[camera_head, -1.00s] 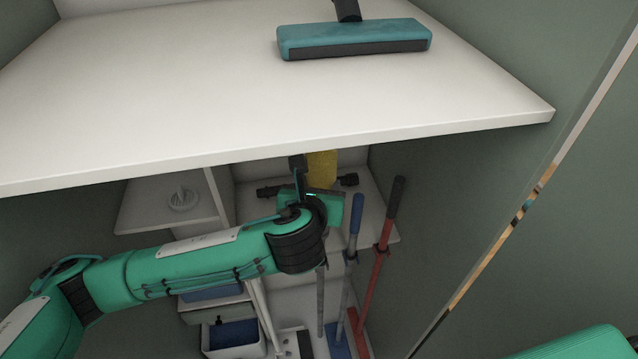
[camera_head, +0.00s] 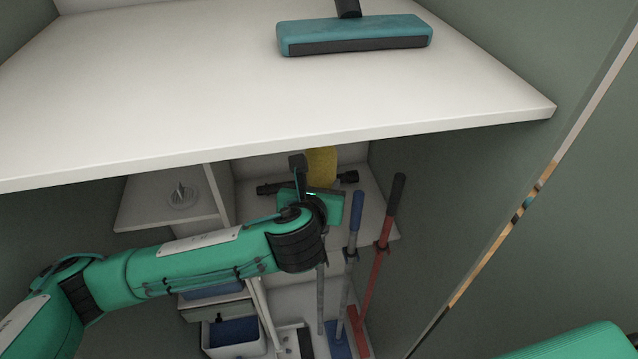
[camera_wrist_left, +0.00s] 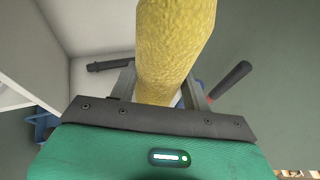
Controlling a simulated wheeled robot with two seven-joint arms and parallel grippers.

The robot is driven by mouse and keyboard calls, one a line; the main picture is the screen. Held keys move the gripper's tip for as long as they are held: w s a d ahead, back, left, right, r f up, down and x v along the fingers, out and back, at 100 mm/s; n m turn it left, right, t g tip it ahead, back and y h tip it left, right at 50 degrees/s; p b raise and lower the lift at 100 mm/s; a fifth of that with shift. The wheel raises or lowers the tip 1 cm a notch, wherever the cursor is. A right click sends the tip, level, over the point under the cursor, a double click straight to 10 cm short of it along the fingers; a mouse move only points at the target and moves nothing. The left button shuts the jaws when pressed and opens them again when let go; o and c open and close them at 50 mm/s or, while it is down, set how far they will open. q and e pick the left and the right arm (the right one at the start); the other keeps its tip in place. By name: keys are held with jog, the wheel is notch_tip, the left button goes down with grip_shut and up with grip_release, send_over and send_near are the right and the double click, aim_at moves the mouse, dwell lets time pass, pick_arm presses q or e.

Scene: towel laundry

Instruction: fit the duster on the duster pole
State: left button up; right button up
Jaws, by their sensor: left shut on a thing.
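The yellow fuzzy duster (camera_wrist_left: 172,50) is between the two fingers of my left gripper (camera_wrist_left: 160,82), which is shut on it. In the wrist view it extends away beyond the fingers and its far end is cut off by the frame. In the head view the duster (camera_head: 321,165) shows just under the upper shelf's edge, beyond my left gripper (camera_head: 316,192). A dark bar with black ends (camera_head: 348,177) lies behind the gripper; I cannot tell whether it is the duster pole. My right gripper is out of view.
The white upper shelf (camera_head: 180,90) overhangs the arm, with a teal flat broom head (camera_head: 355,36) on it. Blue-handled (camera_head: 353,225) and red (camera_head: 380,250) poles stand right of the gripper. A blue-lined bin (camera_head: 232,335) is below. The wall is close on the right.

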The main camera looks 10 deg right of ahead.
pick_arm(q)
jog(key=shift+f, duration=0.45)
jog(key=o, duration=1)
jog(key=shift+o, duration=0.7)
jog(key=o, duration=0.4)
jog(key=p+v, duration=0.3)
jog(key=v, duration=0.3)
jog(key=shift+s+d+r+p, duration=0.1)
jog(key=shift+s+p, duration=0.1)
jog(key=shift+p, duration=0.2)
